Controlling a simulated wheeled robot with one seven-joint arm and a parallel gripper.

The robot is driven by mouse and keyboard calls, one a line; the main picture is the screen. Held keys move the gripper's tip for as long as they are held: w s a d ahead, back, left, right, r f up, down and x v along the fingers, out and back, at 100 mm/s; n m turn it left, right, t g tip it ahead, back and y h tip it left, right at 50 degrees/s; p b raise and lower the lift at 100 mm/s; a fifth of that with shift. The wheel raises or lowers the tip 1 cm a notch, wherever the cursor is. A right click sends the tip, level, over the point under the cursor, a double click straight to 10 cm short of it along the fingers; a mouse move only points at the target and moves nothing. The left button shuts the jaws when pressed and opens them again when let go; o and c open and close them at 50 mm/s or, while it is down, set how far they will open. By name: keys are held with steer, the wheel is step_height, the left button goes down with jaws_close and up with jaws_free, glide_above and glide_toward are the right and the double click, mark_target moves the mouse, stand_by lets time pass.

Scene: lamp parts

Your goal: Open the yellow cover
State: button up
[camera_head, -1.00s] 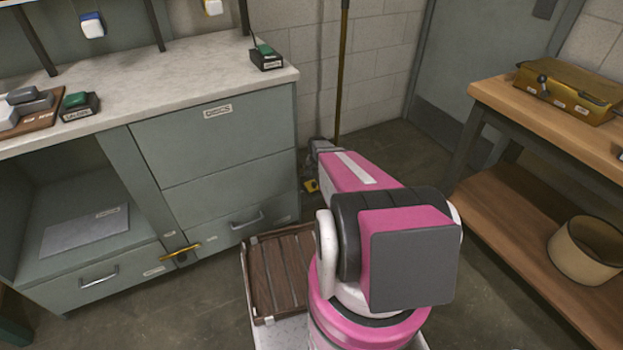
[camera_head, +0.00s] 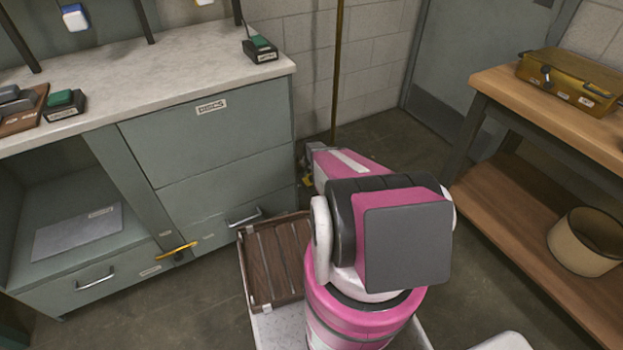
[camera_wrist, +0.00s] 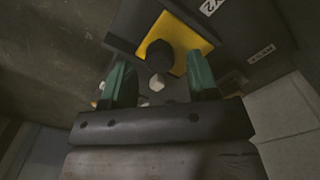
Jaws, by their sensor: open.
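In the wrist view, a square yellow cover (camera_wrist: 197,38) with a round black knob (camera_wrist: 160,54) is set on a dark grey face. My gripper (camera_wrist: 158,68) is open, its two green fingers apart on either side of the knob. A small pale hexagonal piece (camera_wrist: 157,83) shows just below the knob. I cannot tell whether the fingers touch the cover. In the head view, a small bit of yellow (camera_head: 307,181) shows by the cabinet's right side, and my arm hides most of the gripper.
A grey cabinet (camera_head: 220,150) with a pale worktop stands to the left. A brown slatted tray (camera_head: 275,262) lies beside my arm. On the right, a wooden table (camera_head: 520,100) carries a yellow metal box (camera_head: 568,82), with a beige bin (camera_head: 587,243) on its lower shelf.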

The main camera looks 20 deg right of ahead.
steer(key=shift+f, duration=1.25)
jaws_close()
steer(key=s+d, duration=0.1)
steer(key=s, duration=0.6)
steer(key=shift+s+d, duration=0.25)
jaws_free()
step_height(320, 180, up, 11)
